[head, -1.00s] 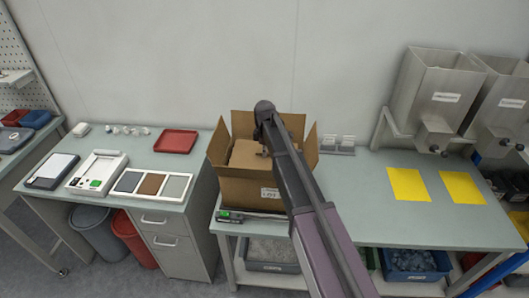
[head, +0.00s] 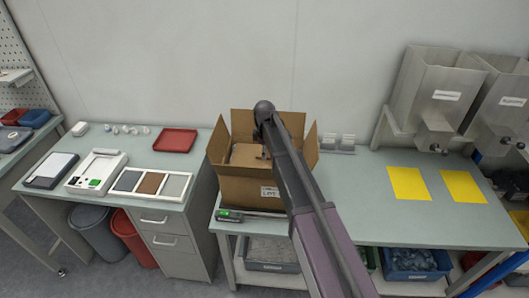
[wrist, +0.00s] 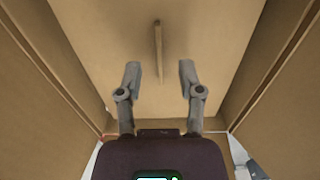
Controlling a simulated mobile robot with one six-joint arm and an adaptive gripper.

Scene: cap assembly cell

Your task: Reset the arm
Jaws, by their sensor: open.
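My gripper shows in the wrist view (wrist: 160,75) with its two fingers apart and nothing between them. It points down into an open cardboard box (head: 236,188), over a flat brown cardboard surface inside. Whether the fingers touch anything is not clear.
The box's raised flaps (head: 219,142) stand around my gripper. Two metal hoppers (head: 432,95) and yellow sheets (head: 409,184) are to the right. A red tray (head: 175,141) sits left. The bench between box and yellow sheets is fairly clear.

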